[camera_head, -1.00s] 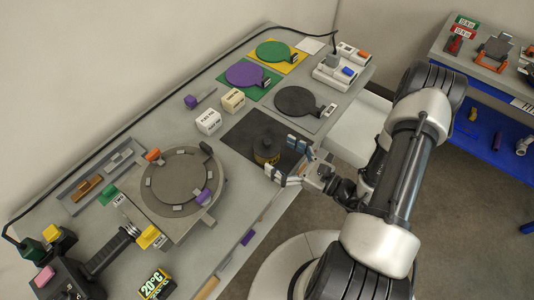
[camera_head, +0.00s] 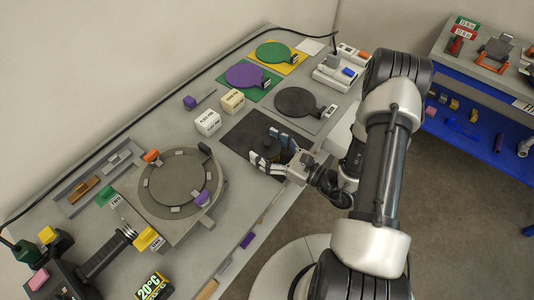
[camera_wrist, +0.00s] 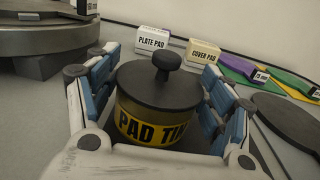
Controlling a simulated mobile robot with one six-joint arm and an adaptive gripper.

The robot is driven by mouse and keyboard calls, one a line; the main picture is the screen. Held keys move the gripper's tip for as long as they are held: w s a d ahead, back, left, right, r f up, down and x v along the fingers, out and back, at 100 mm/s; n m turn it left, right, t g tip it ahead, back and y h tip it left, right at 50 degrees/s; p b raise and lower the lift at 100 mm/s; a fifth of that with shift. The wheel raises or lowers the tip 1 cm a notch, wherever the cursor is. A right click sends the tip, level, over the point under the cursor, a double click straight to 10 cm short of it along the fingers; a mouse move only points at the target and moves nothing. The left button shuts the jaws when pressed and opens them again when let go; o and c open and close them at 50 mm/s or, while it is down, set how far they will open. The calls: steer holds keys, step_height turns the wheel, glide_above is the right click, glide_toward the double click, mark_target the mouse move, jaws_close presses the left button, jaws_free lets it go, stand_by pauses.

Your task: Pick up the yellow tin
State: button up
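The yellow tin (camera_wrist: 160,128) has a black lid with a round knob and the lettering "PAD TIN". It stands upright on a dark mat (camera_head: 241,130) on the bench. In the head view the tin (camera_head: 270,147) is partly hidden by the fingers. My gripper (camera_head: 272,150) is open around it, one finger on each side. In the wrist view my gripper (camera_wrist: 160,92) shows a small gap left of the tin. The right finger is very close, and I cannot tell whether it touches.
The plate pad box (camera_head: 208,122) and cover pad box (camera_head: 233,100) stand behind the tin. A round grey fixture (camera_head: 180,178) is to the left. A black paddle plate (camera_head: 297,101) lies behind to the right. A second bench (camera_head: 480,75) stands at far right.

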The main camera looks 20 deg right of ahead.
steer(key=c, duration=0.7)
steer(key=shift+c, duration=0.2)
